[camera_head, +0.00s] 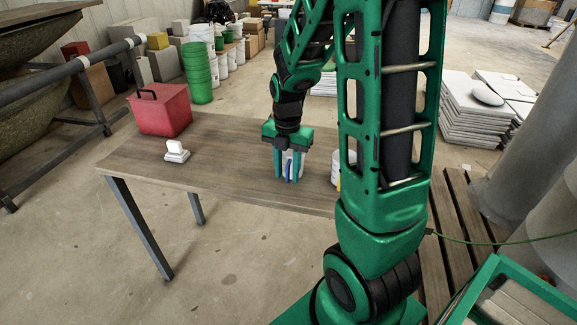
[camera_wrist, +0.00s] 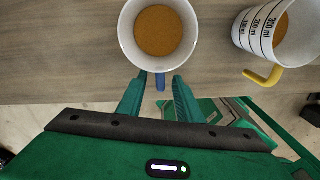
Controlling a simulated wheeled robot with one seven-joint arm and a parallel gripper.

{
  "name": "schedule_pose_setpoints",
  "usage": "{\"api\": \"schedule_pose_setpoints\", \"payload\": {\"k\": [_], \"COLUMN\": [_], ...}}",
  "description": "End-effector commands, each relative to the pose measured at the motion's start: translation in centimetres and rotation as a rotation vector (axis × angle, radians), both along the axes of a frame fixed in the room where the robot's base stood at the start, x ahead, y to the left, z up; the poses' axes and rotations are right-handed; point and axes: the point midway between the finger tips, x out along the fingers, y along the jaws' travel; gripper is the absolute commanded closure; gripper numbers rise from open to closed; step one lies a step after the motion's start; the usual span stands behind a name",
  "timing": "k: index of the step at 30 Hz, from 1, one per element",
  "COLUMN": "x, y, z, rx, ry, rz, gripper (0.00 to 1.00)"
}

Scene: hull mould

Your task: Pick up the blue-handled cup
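The blue-handled cup is a white cup (camera_wrist: 128,35) with orange-brown contents, upright on the table in the wrist view. Its blue handle (camera_wrist: 160,83) points toward my gripper (camera_wrist: 158,80). My gripper is open, with one green finger on each side of the handle and a visible gap on both sides. In the head view my gripper (camera_head: 288,172) points down at the cup, which is largely hidden behind the fingers; a bit of its blue handle (camera_head: 288,172) shows between them.
A white measuring cup (camera_wrist: 262,35) with a yellow handle stands to the right, also holding orange-brown contents. A red box (camera_head: 160,112) and a small white object (camera_head: 176,152) sit toward the left of the wooden table (camera_head: 225,155). The table between them and my gripper is clear.

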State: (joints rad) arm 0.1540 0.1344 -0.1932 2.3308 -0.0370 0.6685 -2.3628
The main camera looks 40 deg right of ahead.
Motion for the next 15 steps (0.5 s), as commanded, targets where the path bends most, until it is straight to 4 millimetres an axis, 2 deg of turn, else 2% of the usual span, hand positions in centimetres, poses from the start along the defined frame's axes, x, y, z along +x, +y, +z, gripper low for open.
{"api": "schedule_pose_setpoints", "payload": {"k": [3, 10, 11, 14, 15], "x": [-0.05, -0.04, -0.03, -0.03, -0.03], "y": [-0.01, -0.02, -0.01, -0.01, -0.01], "z": [-0.84, -0.94, -0.93, -0.92, -0.91], "rx": [0.0, 0.0, 0.0, -0.001, -0.001], "ry": [0.0, 0.0, 0.0, 0.0, 0.0], "rz": [-0.001, -0.001, -0.001, 0.0, -0.001], "gripper": [0.67, 0.67, 0.72, 0.96, 1.0]}}
